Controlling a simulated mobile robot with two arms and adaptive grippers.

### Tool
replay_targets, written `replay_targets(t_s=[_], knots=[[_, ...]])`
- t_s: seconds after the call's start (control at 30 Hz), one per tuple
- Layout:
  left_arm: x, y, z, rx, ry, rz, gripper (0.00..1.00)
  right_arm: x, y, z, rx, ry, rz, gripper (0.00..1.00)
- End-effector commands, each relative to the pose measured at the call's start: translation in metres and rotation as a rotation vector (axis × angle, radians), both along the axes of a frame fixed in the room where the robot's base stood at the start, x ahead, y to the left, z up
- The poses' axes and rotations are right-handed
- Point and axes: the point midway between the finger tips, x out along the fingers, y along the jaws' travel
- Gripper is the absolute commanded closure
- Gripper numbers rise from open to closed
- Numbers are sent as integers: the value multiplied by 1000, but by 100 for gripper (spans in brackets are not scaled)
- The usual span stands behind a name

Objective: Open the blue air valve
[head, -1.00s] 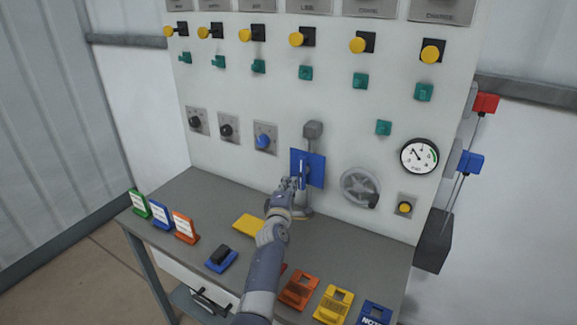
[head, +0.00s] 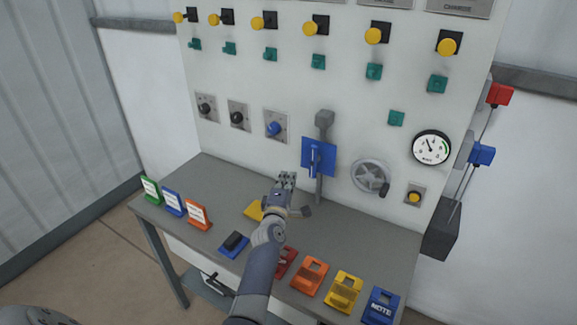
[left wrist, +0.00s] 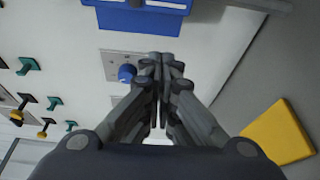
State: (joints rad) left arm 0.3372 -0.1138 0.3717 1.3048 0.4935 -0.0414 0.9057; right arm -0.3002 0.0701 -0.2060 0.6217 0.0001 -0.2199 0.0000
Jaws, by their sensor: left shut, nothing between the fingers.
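The blue air valve shows as a blue plate (head: 329,151) with an upright blue handle (head: 313,160), on a grey vertical pipe in front of the white panel. Its lower part also shows upside down at the top of the left wrist view (left wrist: 140,20). My left gripper (head: 287,179) is shut and empty. It is below and slightly left of the valve handle, apart from it, above the grey table. Its closed fingers also show in the left wrist view (left wrist: 162,62). My right gripper is not in view.
A blue knob (head: 274,129) is left of the valve, and a grey handwheel (head: 370,175) is to its right. A yellow block (head: 253,211) lies partly behind my left arm. Colored holders and sign cards stand along the table (head: 335,240).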

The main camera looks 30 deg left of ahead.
Motion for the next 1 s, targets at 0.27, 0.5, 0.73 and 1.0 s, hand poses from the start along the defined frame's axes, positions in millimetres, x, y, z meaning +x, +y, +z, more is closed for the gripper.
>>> replay_targets(t_s=[0.27, 0.5, 0.73, 1.0], knots=[[-37, -10, 1, 2, 1, 2, 100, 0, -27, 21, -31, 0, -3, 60], [-44, -13, 0, 1, -1, 1, 100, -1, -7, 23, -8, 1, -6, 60], [-44, -12, 0, 1, -1, 1, 100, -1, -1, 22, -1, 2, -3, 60], [-45, -14, -1, 14, 9, -7, 100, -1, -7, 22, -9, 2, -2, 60]])
